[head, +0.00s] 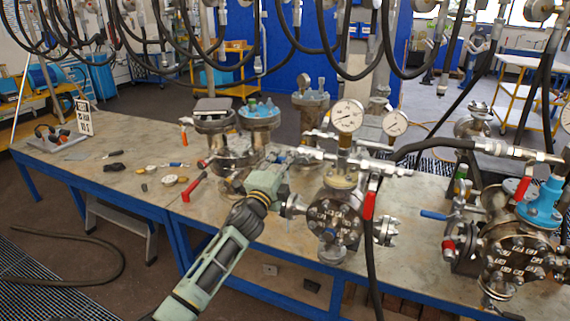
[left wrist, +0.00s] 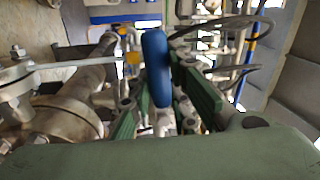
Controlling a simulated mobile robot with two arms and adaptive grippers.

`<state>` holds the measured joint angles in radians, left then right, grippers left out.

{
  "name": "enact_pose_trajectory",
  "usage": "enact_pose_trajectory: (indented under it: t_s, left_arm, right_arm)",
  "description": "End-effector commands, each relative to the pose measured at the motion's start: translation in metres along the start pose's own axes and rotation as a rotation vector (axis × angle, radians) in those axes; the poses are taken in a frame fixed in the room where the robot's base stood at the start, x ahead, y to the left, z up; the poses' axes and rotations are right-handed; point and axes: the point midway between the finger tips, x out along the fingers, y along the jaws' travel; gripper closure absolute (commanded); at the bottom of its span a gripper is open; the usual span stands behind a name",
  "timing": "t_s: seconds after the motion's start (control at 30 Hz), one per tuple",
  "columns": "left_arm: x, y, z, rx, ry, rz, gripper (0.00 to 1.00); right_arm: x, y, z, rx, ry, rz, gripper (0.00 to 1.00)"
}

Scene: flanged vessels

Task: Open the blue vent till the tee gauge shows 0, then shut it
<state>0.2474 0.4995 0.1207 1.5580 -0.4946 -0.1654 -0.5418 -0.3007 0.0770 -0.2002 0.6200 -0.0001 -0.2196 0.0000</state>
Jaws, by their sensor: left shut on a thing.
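My left gripper (head: 278,168) reaches in from the lower left to the small pipework left of the front flanged vessel (head: 335,215). In the left wrist view a blue handle (left wrist: 156,66), which looks like the blue vent, stands between the green fingers of my left gripper (left wrist: 166,102), shut on it. In the head view my gripper mostly hides this handle. A round white gauge (head: 347,116) stands upright above the front vessel, and a second gauge (head: 395,123) is to its right; which is the tee gauge, and their readings, I cannot tell. My right gripper is not in view.
A red-handled valve (head: 368,205) and a black hose hang beside the front vessel. Another vessel with a blue fitting (head: 541,205) and a blue lever (head: 433,215) stands at right. Red-handled tools (head: 193,186) lie at left. Black hoses loop overhead.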

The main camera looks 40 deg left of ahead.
Motion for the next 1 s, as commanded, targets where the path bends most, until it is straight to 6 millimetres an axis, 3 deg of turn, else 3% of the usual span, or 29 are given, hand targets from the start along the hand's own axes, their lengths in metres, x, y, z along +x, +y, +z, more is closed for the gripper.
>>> enact_pose_trajectory:
  t_s: [0.3, 0.8, 0.83, 1.0]
  left_arm:
    - [0.0015, -0.0076, -0.0001, 0.101, 0.020, -0.002, 1.00]
    - [0.0017, -0.0083, -0.0005, 0.116, 0.023, -0.002, 1.00]
    - [0.0017, -0.0083, -0.0005, 0.115, 0.023, -0.002, 0.81]
    - [0.0016, -0.0080, -0.0004, 0.114, 0.022, -0.002, 0.66]
  right_arm:
    - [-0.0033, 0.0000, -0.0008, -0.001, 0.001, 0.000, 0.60]
    - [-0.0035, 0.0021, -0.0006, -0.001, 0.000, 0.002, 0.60]
    - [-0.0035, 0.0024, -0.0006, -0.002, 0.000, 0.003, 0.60]
    - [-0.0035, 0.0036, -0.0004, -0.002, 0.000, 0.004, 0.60]
